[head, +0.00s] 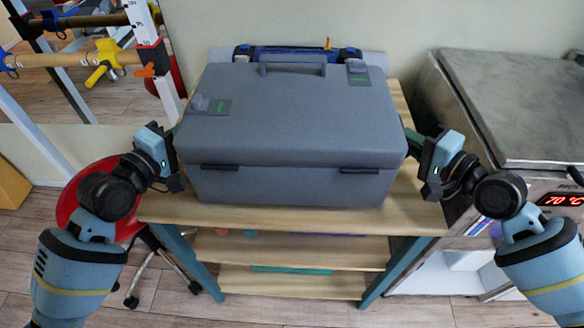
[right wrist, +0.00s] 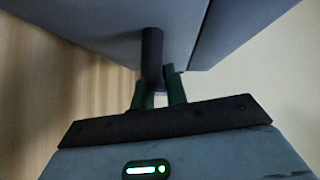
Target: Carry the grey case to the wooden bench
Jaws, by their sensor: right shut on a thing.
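The grey case (head: 290,115), closed and upright, is at the middle of the head view over the top of a wooden shelf stand (head: 285,217). I cannot tell whether it touches the top. My right gripper (head: 412,142) is at the case's right side. In the right wrist view its green fingers (right wrist: 160,92) are shut on a dark side handle (right wrist: 152,58) of the grey case. My left gripper (head: 177,140) is at the case's left side. Its fingertips are mostly hidden, so its grip does not show. I cannot tell which furniture is the wooden bench.
A blue case (head: 245,50) stands behind the grey case near the wall. A steel unit (head: 520,110) with a red "70 °C" display is close on the right. A red round stool (head: 75,200) is at the left. Wooden bars (head: 85,60) show at upper left.

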